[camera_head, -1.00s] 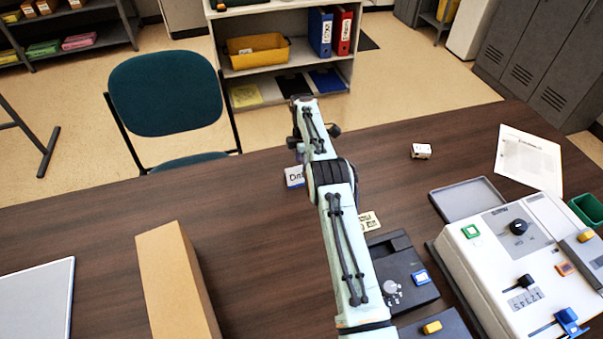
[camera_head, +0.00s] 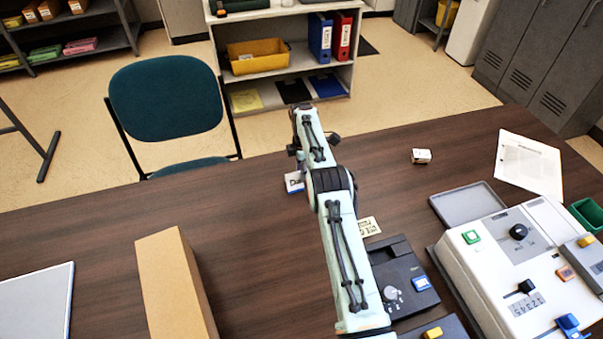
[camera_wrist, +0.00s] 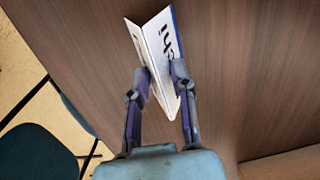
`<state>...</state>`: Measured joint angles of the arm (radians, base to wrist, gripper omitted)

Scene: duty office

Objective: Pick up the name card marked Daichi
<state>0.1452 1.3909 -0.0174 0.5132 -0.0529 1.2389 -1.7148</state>
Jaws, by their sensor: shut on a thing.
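The name card (camera_wrist: 166,42) is a folded white card with dark lettering, of which "hi" shows in the wrist view. My gripper (camera_wrist: 160,82) is shut on it, with one fingertip on each side near its lower end. In the head view a small part of the name card (camera_head: 294,182) shows to the left of my arm, with the start of its lettering, "Da", visible. My arm hides the rest of the card and the fingertips there. Whether the card touches the table cannot be told.
A cardboard box (camera_head: 177,280) stands on the table (camera_head: 255,262) at front left. A black device (camera_head: 402,268) and a white control panel (camera_head: 500,262) stand at right. A small white block (camera_head: 421,156) and paper sheet (camera_head: 528,164) lie farther back. A teal chair (camera_head: 166,98) stands behind the table.

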